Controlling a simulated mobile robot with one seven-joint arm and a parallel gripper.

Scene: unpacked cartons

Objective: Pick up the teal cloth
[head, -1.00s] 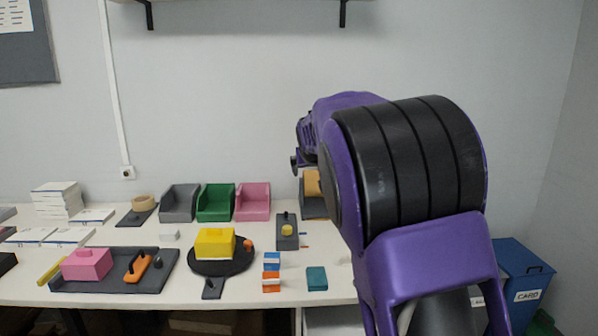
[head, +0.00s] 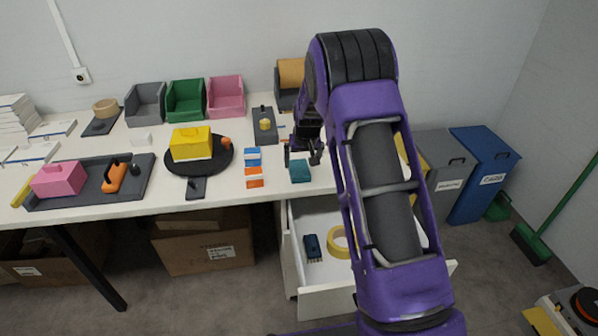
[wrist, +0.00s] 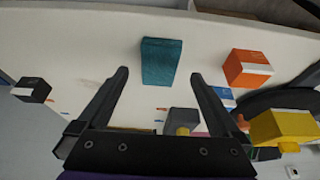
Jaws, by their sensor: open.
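The teal cloth (head: 300,171) is a small folded block lying on the white table near its front edge. It also shows in the wrist view (wrist: 161,61), ahead of my fingertips and roughly between their lines. My gripper (head: 303,158) is open and empty, just above and behind the cloth in the head view. In the wrist view both fingers of my gripper (wrist: 160,75) are spread apart, and the cloth shows in the gap at their tips. I cannot tell the exact height of the fingers above it.
Orange (head: 254,178) and blue (head: 252,157) boxes stand left of the cloth. A black round board (head: 224,164) carries a yellow block (head: 190,143). Below the table edge, a drawer (head: 318,222) stands open, holding a yellow tape roll (head: 338,243). A dark box (wrist: 32,90) lies on the other side.

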